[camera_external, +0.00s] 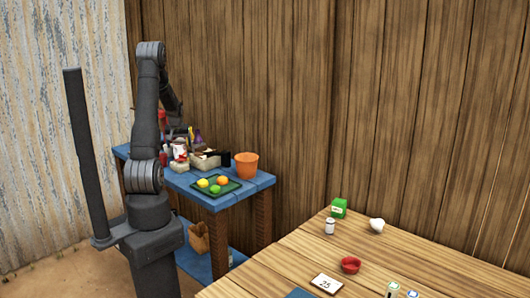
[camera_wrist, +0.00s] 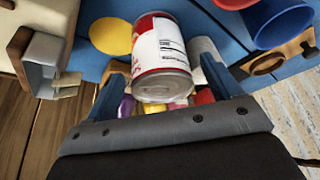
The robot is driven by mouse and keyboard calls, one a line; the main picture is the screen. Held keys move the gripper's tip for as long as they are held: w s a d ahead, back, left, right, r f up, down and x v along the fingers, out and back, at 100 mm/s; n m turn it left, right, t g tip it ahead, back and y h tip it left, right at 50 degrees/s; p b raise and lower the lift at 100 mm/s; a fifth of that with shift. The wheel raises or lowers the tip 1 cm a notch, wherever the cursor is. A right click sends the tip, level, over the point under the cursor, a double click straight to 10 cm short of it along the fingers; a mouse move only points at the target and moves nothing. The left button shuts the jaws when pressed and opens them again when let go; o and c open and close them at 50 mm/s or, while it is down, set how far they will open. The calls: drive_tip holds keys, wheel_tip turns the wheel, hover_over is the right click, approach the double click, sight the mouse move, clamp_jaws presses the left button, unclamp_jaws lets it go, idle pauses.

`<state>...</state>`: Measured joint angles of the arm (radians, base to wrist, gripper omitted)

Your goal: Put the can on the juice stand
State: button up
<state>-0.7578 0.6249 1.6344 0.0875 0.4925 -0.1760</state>
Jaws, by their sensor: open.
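The can (camera_wrist: 162,55) has a red and white label and a bare metal end. In the wrist view it lies between the two blue fingers of my gripper (camera_wrist: 164,65), which are open; I cannot tell whether either finger touches it. In the external view a red and white can (camera_external: 180,149) stands among the goods on the blue table, and my gripper there is mostly hidden behind my arm and hard to make out. I cannot tell which thing is the juice stand.
The blue table (camera_external: 258,180) also holds an orange bucket (camera_external: 246,165) and a green tray (camera_external: 233,188) with fruit. The wrist view shows a blue cup (camera_wrist: 280,22) and a cream box (camera_wrist: 45,25) close by. A wooden table (camera_external: 420,262) holds a red bowl (camera_external: 350,265).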

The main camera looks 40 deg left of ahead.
drive_tip(key=v, duration=0.9)
drive_tip(key=shift+r, duration=0.15)
drive_tip(key=x, duration=1.2)
drive_tip(key=shift+f, duration=0.25)
wheel_tip(320, 180, up, 3)
drive_tip(key=shift+f, duration=0.2)
drive_tip(key=shift+r, duration=0.5)
drive_tip(key=shift+f, duration=0.1)
